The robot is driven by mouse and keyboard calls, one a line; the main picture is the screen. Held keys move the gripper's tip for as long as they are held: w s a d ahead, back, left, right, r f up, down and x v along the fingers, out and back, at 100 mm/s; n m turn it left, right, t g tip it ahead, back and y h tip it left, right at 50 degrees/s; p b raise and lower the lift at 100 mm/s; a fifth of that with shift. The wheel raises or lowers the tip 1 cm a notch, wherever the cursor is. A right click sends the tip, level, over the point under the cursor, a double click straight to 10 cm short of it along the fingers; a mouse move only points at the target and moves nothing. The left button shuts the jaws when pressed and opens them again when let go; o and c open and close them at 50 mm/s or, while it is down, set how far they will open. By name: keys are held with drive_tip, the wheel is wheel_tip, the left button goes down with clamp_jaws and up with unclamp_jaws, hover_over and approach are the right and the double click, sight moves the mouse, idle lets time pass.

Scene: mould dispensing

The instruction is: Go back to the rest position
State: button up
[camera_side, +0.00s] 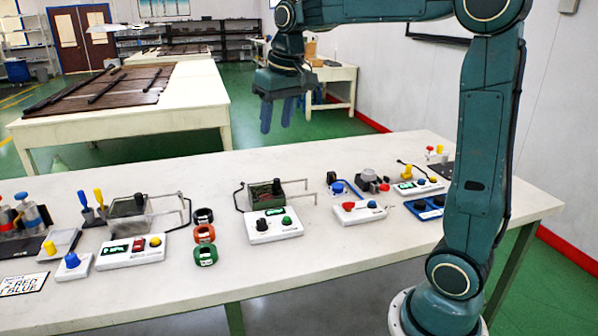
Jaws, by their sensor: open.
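My gripper (277,114) hangs pointing down, high above the far edge of the white worktable (330,262). Its blue fingers are apart and nothing shows between them. It is clear of everything on the table. My arm rises at the right and reaches across the top of the picture to the left.
Two green mould boxes (127,206) (265,193) with wire frames stand on the table. Control boxes (132,250) (272,225), coloured rings (205,254), a blue button (72,262) and bottles (30,212) also stand there. The air around my gripper is free.

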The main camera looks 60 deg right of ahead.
drive_tip(key=s+a+f+n+t, duration=0.1)
drive_tip(key=s+a+f, duration=0.1)
drive_tip(key=s, duration=0.5)
drive_tip(key=s+a+f+n+t, duration=0.1)
drive_tip(key=s+a+f, duration=0.1)
drive_tip(key=s+a, duration=0.2)
drive_tip(key=s+a+f+n, duration=0.1)
drive_tip(key=s+a, duration=0.3)
drive_tip(key=s, duration=0.6)
drive_tip(key=shift+f+t+y, duration=0.3)
drive_tip(key=shift+f+t, duration=0.1)
drive_tip(key=shift+f, duration=0.3)
